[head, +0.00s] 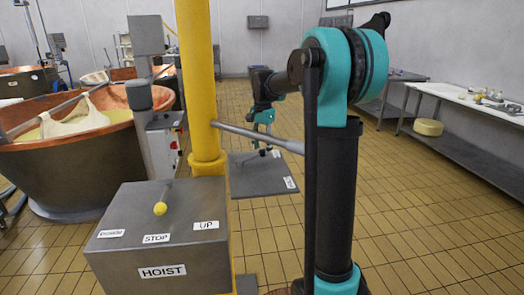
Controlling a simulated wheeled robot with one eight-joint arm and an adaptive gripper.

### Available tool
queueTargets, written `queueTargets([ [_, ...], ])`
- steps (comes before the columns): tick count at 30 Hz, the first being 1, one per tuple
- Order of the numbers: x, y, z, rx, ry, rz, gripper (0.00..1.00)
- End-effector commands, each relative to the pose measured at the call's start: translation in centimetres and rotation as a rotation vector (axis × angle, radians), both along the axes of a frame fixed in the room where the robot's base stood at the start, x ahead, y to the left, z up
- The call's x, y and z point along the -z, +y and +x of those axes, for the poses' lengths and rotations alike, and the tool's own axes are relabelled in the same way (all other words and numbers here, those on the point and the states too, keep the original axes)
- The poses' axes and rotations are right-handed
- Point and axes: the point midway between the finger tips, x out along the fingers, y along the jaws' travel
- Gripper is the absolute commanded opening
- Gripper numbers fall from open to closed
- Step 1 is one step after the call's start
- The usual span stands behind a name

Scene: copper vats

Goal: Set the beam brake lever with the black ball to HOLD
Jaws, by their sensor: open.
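A grey brake plate (262,182) is fixed beside the yellow post, with a white label (290,183) at its near right edge and another at its far right edge. The lettering on both is too small to read. My gripper (263,146) is open over the far part of this plate, pointing down. A small dark shape is at its fingertips; I cannot tell whether this is the black ball of the lever or part of the fingers. The lever's position is not clear.
A yellow post (200,90) stands left of the gripper, with a grey bar (255,137) crossing toward my arm. A HOIST box (160,245) with a yellow-ball lever (160,208) is in front. A copper vat (70,165) is left; a side table (455,94) is right.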

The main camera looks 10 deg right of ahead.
Motion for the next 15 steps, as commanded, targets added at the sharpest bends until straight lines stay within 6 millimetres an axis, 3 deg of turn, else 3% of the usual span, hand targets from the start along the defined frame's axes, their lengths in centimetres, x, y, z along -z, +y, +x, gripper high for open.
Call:
queueTargets([
  [6, 1.7, 0.0, 0.0, 0.000, 0.000, 0.000, 0.48],
  [15, 1.9, 0.0, 0.0, 0.000, 0.000, 0.000, 0.48],
])
